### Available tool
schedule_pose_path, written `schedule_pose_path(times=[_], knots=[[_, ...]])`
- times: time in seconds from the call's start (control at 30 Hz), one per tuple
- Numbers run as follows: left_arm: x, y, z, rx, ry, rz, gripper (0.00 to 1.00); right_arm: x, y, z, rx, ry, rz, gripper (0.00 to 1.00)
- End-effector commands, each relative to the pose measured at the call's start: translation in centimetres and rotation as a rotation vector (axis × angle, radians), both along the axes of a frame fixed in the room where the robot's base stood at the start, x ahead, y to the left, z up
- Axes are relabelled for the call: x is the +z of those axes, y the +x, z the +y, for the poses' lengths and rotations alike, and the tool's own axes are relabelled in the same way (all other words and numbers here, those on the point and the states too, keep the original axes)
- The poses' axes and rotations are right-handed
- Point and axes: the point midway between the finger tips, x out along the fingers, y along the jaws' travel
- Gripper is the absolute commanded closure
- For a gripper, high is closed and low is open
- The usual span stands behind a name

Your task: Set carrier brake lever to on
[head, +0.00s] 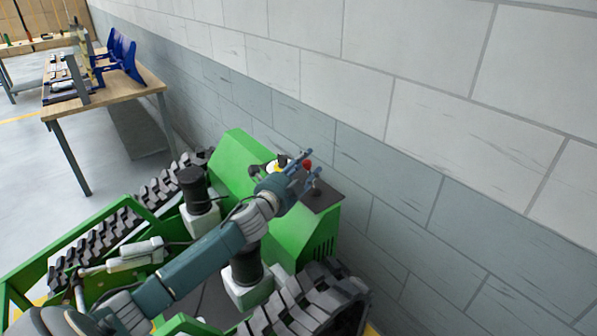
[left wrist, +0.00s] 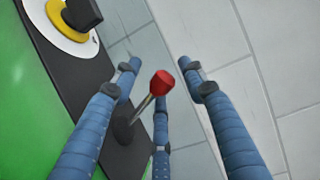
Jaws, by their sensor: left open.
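The green tracked carrier (head: 228,152) stands against the block wall. Its dark control panel (head: 326,197) carries a lever with a red knob (head: 307,164). In the left wrist view the red knob (left wrist: 162,83) tops a thin metal stem that rises tilted from the dark panel (left wrist: 125,150). My left gripper (head: 313,166) is over the panel at the lever. In the left wrist view its blue fingers (left wrist: 163,75) are open around the knob, with gaps on both sides. A black knob on a yellow and white disc (left wrist: 68,22) sits beside the lever. My right gripper is out of view.
The block wall (head: 440,130) rises close behind the panel. Rubber tracks (head: 305,308) flank the carrier. A wooden table (head: 110,88) with blue items stands at the upper left, with open grey floor (head: 45,165) before it.

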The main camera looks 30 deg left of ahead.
Motion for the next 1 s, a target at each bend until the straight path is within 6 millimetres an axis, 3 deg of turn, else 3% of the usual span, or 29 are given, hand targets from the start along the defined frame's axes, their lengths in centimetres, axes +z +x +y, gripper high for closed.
schedule_pose_path(times=[0.53, 0.7, 1.0], knots=[[0.0, -9.9, -0.2, 0.004, 0.000, 0.003, 0.58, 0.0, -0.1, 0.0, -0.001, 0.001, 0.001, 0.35], [0.1, -11.3, -0.2, 0.006, 0.001, 0.002, 0.58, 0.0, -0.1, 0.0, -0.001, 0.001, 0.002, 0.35], [0.2, -11.6, -0.2, 0.005, 0.001, 0.000, 0.58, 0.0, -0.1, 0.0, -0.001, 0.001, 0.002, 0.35]])
